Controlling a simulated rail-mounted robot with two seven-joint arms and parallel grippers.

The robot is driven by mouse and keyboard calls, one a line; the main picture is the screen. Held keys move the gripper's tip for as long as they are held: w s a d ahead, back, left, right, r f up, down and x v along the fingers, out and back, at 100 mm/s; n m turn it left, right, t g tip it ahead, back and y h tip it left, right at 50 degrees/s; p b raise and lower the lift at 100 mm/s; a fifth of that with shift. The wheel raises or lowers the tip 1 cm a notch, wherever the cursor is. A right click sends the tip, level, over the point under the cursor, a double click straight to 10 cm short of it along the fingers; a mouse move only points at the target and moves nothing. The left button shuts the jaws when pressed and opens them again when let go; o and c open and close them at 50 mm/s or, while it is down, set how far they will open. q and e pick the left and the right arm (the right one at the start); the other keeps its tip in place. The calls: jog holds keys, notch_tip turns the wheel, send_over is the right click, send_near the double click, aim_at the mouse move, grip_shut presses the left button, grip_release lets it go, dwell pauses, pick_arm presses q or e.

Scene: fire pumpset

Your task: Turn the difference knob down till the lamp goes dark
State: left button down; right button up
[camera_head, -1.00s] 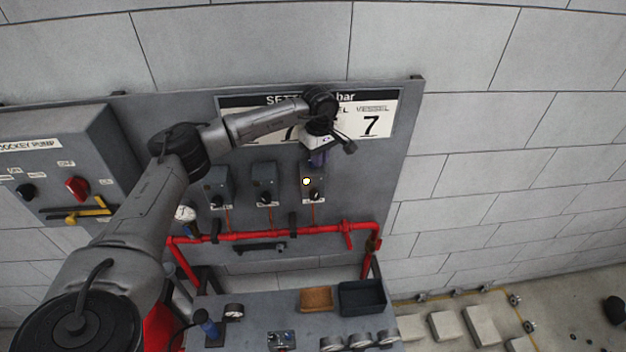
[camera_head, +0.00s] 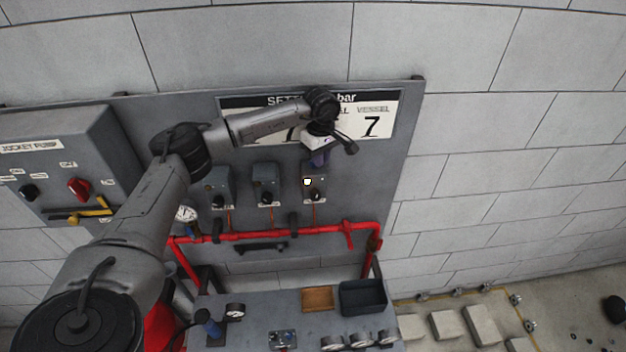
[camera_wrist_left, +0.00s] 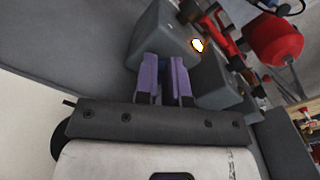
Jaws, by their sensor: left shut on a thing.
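The lamp (camera_head: 307,182) on the rightmost of three small grey switch boxes (camera_head: 315,194) is lit; it also glows in the left wrist view (camera_wrist_left: 197,45). My left gripper (camera_head: 318,160) points down at the top of that box. In the left wrist view its purple fingers (camera_wrist_left: 165,78) are close together against the top of a grey box (camera_wrist_left: 158,38). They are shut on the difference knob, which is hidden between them. My right gripper is in neither view.
Two similar boxes (camera_head: 266,184) stand to the left, above a red pipe (camera_head: 280,234). A setting board (camera_head: 388,122) is behind my wrist. Below is a bench with gauges, a wooden tray (camera_head: 318,299) and a dark bin (camera_head: 363,296).

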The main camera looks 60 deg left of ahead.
aim_at(321, 172)
pick_arm(q)
jog(key=shift+s+d+p, duration=0.1)
jog(key=shift+s+p, duration=0.05)
jog(key=shift+p, duration=0.55)
notch_tip(321, 172, up, 3)
jog(key=shift+d+r+p, duration=0.15)
jog(key=shift+p, duration=1)
jog(key=shift+r+b, duration=0.3)
jog(key=shift+r, duration=0.55)
